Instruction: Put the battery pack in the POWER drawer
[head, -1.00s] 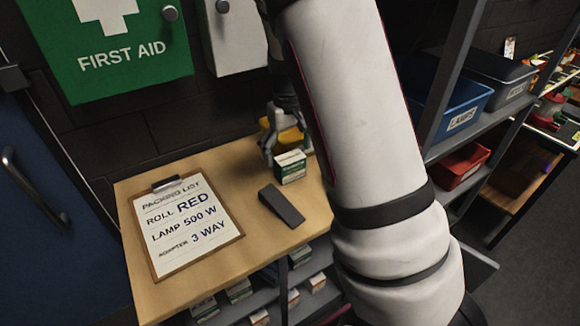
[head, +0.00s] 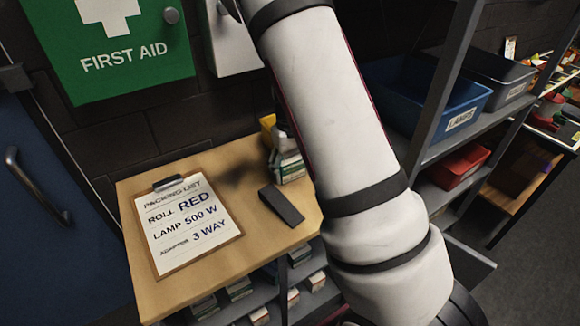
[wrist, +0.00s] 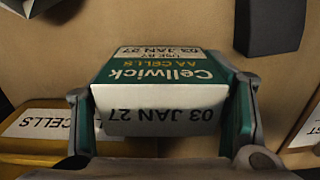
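The battery pack (wrist: 165,70) is a green and white box marked "Cellwick AA CELLS", "USE BY 03 JAN 27". It appears upside down in the wrist view. In the head view the pack (head: 291,169) is at the table's back right, partly covered by my gripper and arm. My gripper (wrist: 165,112) has one finger against each side of the pack and looks shut on it. In the head view my gripper (head: 284,150) is mostly behind my forearm. I cannot tell whether the pack is off the table. No drawer marked POWER is readable in either view.
A dark wedge (head: 281,205) and a packing-list clipboard (head: 188,222) lie on the wooden table (head: 150,296). A yellow bin labelled "CELLS" (wrist: 40,130) is beside my gripper. Shelves with a blue LAMPS bin (head: 440,100) and red bin (head: 455,166) stand right. Small boxes sit below the table.

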